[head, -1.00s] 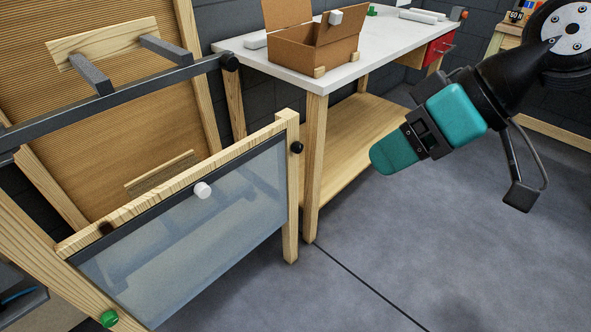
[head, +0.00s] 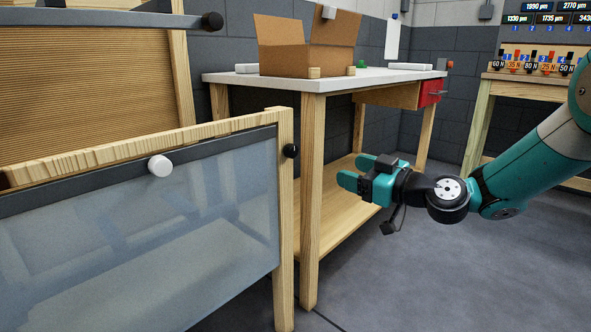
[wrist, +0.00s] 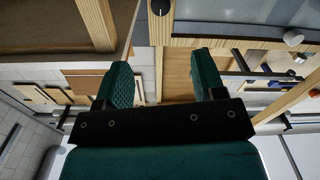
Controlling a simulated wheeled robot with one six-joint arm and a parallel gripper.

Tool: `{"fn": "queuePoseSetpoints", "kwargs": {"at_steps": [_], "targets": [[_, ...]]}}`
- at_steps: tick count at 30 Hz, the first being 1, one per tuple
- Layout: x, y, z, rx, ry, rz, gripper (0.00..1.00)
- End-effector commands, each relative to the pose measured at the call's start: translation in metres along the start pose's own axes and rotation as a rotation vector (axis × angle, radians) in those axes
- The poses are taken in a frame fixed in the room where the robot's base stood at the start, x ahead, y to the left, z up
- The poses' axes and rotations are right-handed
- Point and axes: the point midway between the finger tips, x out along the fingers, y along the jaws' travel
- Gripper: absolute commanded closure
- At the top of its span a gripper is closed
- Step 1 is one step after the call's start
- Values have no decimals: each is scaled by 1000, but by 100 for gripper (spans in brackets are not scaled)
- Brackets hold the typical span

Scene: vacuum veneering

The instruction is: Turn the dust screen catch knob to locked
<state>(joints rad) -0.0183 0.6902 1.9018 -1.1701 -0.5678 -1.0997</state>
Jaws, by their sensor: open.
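The dust screen (head: 150,230) is a translucent panel in a wooden frame at the left of the head view. A white round knob (head: 160,165) sits on its dark top rail. A black knob (head: 291,151) is on the side of the frame's right post; which knob is the catch is not marked. In the wrist view the black knob (wrist: 160,7) is at the top edge and the white knob (wrist: 293,37) at upper right. My gripper (head: 352,173) is open and empty, right of the black knob and apart from it. Its two teal fingers (wrist: 162,72) show in the wrist view.
A white-topped workbench (head: 315,83) stands behind the screen, with an open cardboard box (head: 305,57) and a red drawer (head: 431,92). Its front leg (head: 312,200) and lower shelf (head: 335,215) are close to my gripper. A dark bar with another black knob (head: 212,21) is at upper left. Floor at right is clear.

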Motion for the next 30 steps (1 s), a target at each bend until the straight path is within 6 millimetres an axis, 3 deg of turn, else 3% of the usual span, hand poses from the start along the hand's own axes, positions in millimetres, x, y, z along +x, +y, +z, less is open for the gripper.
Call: {"fn": "queuePoseSetpoints", "kwargs": {"at_steps": [5,21,30], "targets": [[26,-1,-2,-4,4,-3,37],[144,-2,0,-2,2,-3,37],[169,-1,-1,0,0,-2,37]]}}
